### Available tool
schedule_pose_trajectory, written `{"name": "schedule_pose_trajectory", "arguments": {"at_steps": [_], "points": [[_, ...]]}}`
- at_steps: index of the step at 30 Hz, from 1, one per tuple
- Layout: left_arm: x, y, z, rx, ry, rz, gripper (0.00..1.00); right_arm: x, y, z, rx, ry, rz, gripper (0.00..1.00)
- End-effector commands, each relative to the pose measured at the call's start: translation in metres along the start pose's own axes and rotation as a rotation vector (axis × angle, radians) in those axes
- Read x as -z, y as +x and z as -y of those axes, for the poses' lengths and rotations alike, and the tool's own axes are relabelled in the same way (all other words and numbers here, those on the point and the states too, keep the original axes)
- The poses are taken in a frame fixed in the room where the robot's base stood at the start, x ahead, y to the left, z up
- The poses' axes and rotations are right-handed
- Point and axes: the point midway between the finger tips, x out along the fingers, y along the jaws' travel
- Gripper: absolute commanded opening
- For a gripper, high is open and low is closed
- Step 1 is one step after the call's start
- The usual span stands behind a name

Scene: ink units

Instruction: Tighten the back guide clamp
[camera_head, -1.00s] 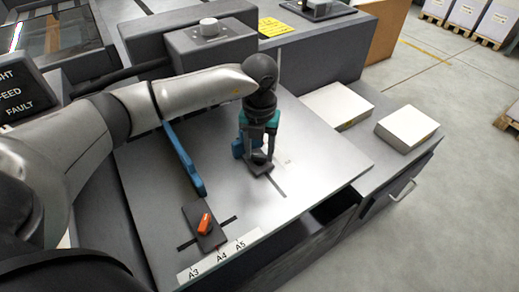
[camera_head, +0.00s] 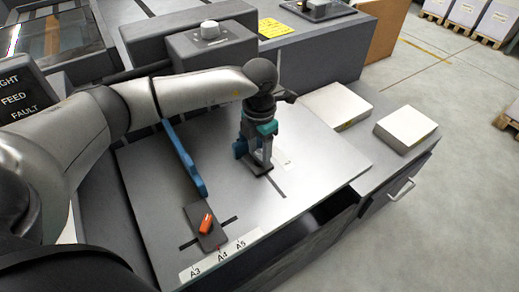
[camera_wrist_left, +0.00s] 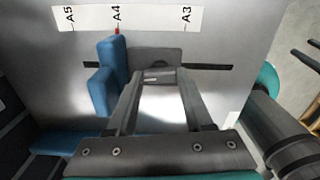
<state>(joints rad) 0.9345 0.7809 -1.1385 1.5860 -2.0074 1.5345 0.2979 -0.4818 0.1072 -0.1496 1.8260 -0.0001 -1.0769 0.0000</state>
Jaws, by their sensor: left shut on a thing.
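The back clamp's dark block (camera_head: 259,168) sits on the metal plate in the head view, mostly hidden under my left gripper (camera_head: 262,160). In the left wrist view the dark block (camera_wrist_left: 172,57) lies across a black slot, with a blue guide piece (camera_wrist_left: 107,78) beside it. The left fingers (camera_wrist_left: 158,80) point down at the block and are shut on a small grey part, seemingly the clamp's handle, largely hidden between them. A red mark shows at A4 on the label strip (camera_wrist_left: 150,17). My right gripper is not in view.
The front clamp with an orange handle (camera_head: 206,223) stands by the front label strip (camera_head: 220,257). A long blue rail (camera_head: 186,160) lies left of my gripper. Two pale stacks (camera_head: 406,128) lie at right. The plate's (camera_head: 320,165) right part is clear.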

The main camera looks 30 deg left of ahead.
Motion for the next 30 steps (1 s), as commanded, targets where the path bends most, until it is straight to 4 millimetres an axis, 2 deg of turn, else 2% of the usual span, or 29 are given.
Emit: {"name": "schedule_pose_trajectory", "arguments": {"at_steps": [18,30], "points": [[-0.0004,-0.0006,-0.0007,-0.001,0.577,0.001,0.0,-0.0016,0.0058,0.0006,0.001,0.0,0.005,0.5],[-0.0005,-0.0006,-0.0004,-0.001,0.836,0.001,0.0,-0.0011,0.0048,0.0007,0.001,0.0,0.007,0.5]]}}
